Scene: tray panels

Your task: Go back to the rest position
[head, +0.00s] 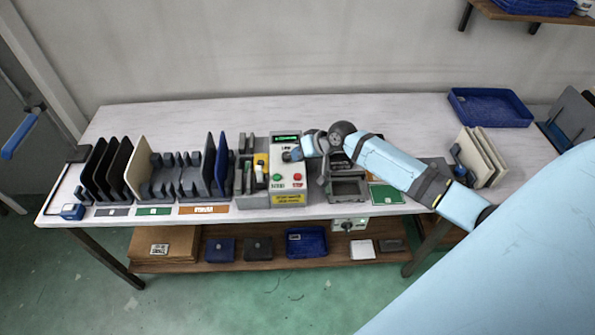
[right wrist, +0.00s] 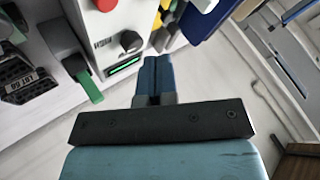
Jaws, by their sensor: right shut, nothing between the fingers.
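My right gripper (head: 291,156) is at the upper part of a grey control box (head: 284,186) on the white table. In the right wrist view its blue fingers (right wrist: 155,75) are together, with nothing between them. The fingertips are close to the box's green display (right wrist: 125,65) and black knob (right wrist: 130,41); I cannot tell whether they touch it. The arm reaches in from the right over the table. My left gripper is not in view.
Left of the box stand racks with black panels (head: 104,166) and blue panels (head: 221,160). A blue tray (head: 490,107) lies at the back right, and beige panels (head: 481,157) stand in front of it. The table (head: 400,120) is clear along the back.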

